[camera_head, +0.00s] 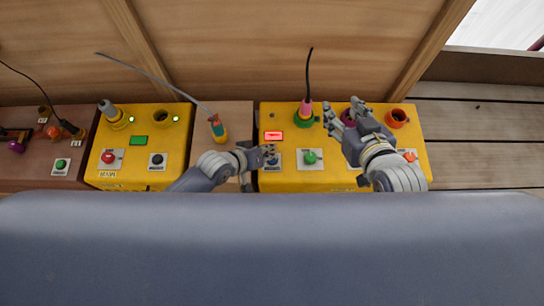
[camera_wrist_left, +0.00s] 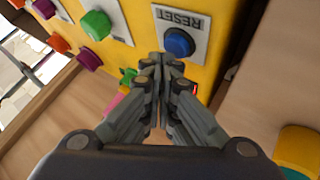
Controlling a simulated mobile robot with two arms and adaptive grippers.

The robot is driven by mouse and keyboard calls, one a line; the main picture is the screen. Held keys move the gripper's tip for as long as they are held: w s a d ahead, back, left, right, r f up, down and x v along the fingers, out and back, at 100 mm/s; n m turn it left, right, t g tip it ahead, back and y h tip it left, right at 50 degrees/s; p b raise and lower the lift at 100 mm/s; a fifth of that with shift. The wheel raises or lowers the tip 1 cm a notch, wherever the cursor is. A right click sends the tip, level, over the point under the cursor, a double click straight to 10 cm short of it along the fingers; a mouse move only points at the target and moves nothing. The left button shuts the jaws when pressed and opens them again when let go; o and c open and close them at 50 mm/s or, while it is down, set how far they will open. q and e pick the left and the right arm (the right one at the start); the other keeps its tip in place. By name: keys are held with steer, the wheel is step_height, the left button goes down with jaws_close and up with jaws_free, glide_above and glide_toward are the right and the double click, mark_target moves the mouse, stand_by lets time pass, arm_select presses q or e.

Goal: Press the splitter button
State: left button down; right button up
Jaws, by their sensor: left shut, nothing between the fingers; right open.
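A yellow control box (camera_head: 342,181) stands right of centre. It carries a blue button on a plate reading RESET (camera_wrist_left: 179,42), a green button (camera_head: 310,157) that also shows in the left wrist view (camera_wrist_left: 96,25), and an orange-red button (camera_head: 409,157). I see no readable splitter label, so I cannot tell which button that is. My left gripper (camera_head: 270,155) is shut and empty at the box's left end; its fingertips (camera_wrist_left: 166,60) appear close beside the blue button, contact unclear. My right gripper (camera_head: 344,114) is open and empty above the box's right half, partly hiding a magenta socket.
A red lit display (camera_head: 273,136) and a pink plug with black cable (camera_head: 306,108) are on the same box. A second yellow box (camera_head: 133,171) with red and black buttons stands left. An orange-and-teal plug (camera_head: 217,128) lies between the boxes. A wooden wall rises behind.

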arm_select(q)
steer(key=shift+f, duration=0.5)
arm_select(e)
steer(key=shift+w+a+r+t, duration=0.2)
steer(key=shift+w+r+t, duration=0.3)
steer(key=shift+r, duration=0.2)
stand_by(0.6)
arm_select(q)
steer(key=shift+r, duration=0.3)
steer(key=shift+r+p, duration=0.45)
steer(key=shift+p, duration=0.35)
steer(key=shift+r, duration=0.1)
arm_select(e)
steer(key=s+d+f+g+h, duration=0.1)
steer(key=s+d+f+g, duration=0.2)
steer(key=s+f+g, duration=0.2)
steer(key=shift+s+d+f+g, duration=0.15)
steer(key=shift+s+f+g, duration=0.25)
steer(key=shift+s+f, duration=0.95)
steer(key=shift+s+r, duration=0.25)
steer(key=shift+r, duration=0.05)
